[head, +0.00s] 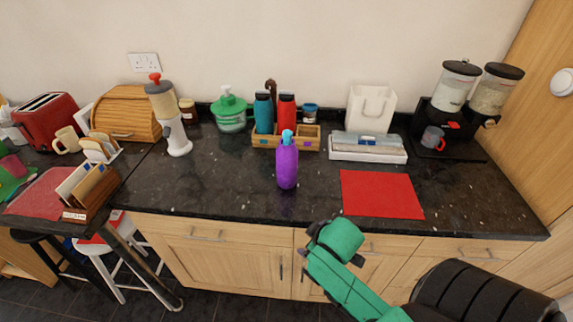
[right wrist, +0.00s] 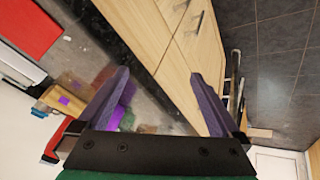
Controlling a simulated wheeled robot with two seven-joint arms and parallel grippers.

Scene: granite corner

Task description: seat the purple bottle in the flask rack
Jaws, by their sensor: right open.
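The purple bottle (head: 287,166) with a light blue top stands upright on the dark counter, in front of the flask rack. The wooden flask rack (head: 284,146) holds a teal flask (head: 263,114) and a red flask (head: 286,108); its right part looks empty above a purple mark. My right gripper (head: 312,240) is low in front of the counter edge, nearer me than the bottle and apart from it. In the right wrist view its jaws (right wrist: 158,73) are open and empty; a purple shape, apparently the bottle, is partly hidden behind the left finger. My left gripper is out of view.
A red mat (head: 381,193) lies right of the bottle, with a white tray (head: 368,155) behind it. The counter left of the bottle is clear.

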